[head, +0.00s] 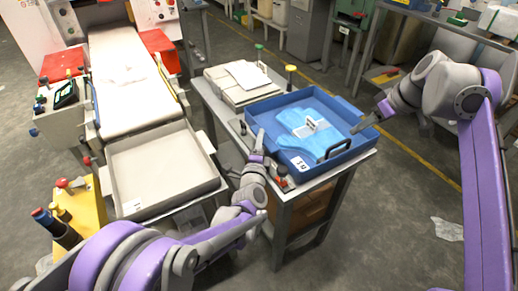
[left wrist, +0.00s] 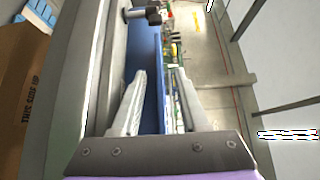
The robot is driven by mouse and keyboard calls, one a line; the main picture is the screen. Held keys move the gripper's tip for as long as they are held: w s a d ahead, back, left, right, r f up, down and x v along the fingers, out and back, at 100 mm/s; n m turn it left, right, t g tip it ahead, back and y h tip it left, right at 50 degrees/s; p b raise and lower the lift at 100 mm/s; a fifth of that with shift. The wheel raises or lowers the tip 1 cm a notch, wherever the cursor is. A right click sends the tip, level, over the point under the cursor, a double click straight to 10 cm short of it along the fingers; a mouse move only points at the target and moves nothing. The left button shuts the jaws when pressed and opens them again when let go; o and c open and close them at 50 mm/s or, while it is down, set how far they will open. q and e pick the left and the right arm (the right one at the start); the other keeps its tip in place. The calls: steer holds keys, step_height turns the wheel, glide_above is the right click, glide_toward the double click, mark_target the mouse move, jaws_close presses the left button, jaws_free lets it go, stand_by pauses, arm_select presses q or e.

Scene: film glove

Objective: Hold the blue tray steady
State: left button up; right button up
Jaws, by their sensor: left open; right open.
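The blue tray (head: 273,112) sits on a small grey table in the head view, with light blue gloves (head: 322,143) and a white piece inside. My left gripper (head: 259,143) is at the tray's left side, open. In the left wrist view, a blue strip of the tray (left wrist: 151,85) lies between the spread fingers of my left gripper (left wrist: 158,75); I cannot tell whether they touch it. My right gripper (head: 367,121) is at the tray's right side, open; its fingertips are small and their contact is unclear.
A grey tray (head: 160,168) stands at the end of a white conveyor bed (head: 122,75) on the left. Grey-white flat boxes (head: 238,83) lie behind the blue tray. A red-topped knob (head: 282,171) stands at the table's front left.

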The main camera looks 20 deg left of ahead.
arm_select(q)
steer(key=shift+w, duration=0.25)
jaws_close()
stand_by(1.4)
